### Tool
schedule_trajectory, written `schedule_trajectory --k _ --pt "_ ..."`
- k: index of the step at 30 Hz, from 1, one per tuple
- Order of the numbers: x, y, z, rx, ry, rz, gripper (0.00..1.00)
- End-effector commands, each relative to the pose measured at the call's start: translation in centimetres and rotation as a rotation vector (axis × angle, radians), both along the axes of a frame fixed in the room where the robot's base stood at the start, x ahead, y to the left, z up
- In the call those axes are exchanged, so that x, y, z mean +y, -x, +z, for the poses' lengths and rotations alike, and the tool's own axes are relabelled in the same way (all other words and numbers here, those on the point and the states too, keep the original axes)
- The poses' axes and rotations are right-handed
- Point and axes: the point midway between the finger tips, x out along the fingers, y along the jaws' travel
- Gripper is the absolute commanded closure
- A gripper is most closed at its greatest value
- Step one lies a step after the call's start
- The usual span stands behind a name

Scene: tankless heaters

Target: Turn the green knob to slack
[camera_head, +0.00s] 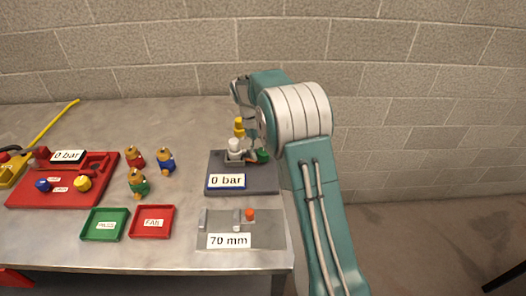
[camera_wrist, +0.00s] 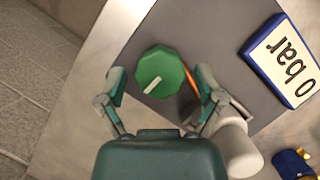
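The green knob (camera_wrist: 160,72) is faceted, with a white pointer bar on its top, in the wrist view. The bar slants from lower left to upper right. My gripper (camera_wrist: 161,82) is open, with one fingertip on each side of the knob and visible gaps to both. I cannot tell how far above the knob the tips are. In the head view the green knob (camera_head: 263,156) shows at the right edge of the dark grey base plate (camera_head: 222,162), partly behind my arm. A "0 bar" display (camera_head: 227,181) stands on that plate.
A white cylinder (camera_wrist: 233,148) stands close to my right finger in the wrist view. A yellow-topped fitting (camera_head: 239,127) stands behind it. Bottles (camera_head: 138,183), green (camera_head: 105,224) and red (camera_head: 152,222) trays, a "70 mm" plate (camera_head: 265,236) and a red panel (camera_head: 30,195) lie left and in front.

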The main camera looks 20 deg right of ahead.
Motion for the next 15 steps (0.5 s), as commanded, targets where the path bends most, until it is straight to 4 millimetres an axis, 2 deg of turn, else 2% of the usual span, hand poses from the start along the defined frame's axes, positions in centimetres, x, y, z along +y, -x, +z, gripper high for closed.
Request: schedule_trajectory --k 10,15 --pt "0.0 0.1 0.1 0.005 0.001 -0.002 0.08" --pt "0.2 -0.5 1.6 0.003 0.000 0.000 0.08"
